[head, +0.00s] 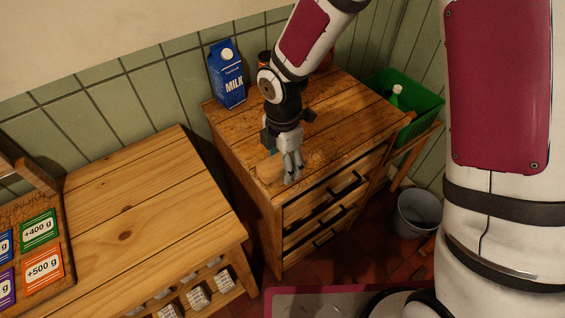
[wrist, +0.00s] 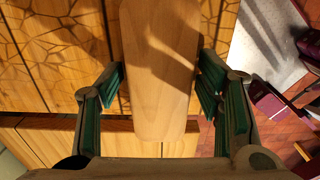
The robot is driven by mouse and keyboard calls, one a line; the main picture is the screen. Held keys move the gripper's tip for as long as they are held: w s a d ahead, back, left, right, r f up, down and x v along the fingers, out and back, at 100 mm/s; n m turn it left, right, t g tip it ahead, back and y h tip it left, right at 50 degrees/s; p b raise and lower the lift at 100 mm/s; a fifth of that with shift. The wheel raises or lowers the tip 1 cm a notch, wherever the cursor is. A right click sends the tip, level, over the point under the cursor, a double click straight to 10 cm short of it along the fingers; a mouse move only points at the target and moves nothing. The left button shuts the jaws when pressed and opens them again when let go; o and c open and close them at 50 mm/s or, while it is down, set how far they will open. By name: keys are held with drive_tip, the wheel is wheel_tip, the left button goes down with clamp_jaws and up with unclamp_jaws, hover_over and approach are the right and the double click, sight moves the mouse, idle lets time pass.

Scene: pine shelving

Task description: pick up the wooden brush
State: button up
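The wooden brush (wrist: 160,70) shows in the wrist view as a pale, smooth wooden piece with a rounded near end, running up out of the picture. In the head view a pale wooden part (head: 268,170) shows beside my gripper, on the cabinet top near its front left corner. My gripper (head: 291,176) points down there. In the wrist view its green-padded fingers (wrist: 160,85) stand on both sides of the brush, very close to its edges. I cannot tell if they press on it.
The drawer cabinet (head: 345,110) has dark handles. A blue milk carton (head: 226,75) stands at its back left. A green bin (head: 412,103) is at right, and a grey bucket (head: 416,214) is on the floor. A lower pine table (head: 140,215) at left is mostly clear.

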drive_tip(key=c, duration=0.9)
drive_tip(key=shift+o, duration=0.2)
drive_tip(key=shift+r, duration=0.5)
drive_tip(key=r, duration=0.2)
drive_tip(key=shift+s+d+r, duration=0.1)
drive_tip(key=shift+s+r, duration=0.1)
drive_tip(key=shift+r, duration=0.2)
drive_tip(key=s+d+r+p, duration=0.1)
drive_tip(key=s+d+p, duration=0.2)
drive_tip(key=s, duration=1.1)
drive_tip(key=shift+s+d+r, duration=0.15)
drive_tip(key=shift+s+d, duration=0.05)
drive_tip(key=shift+d, duration=1.3)
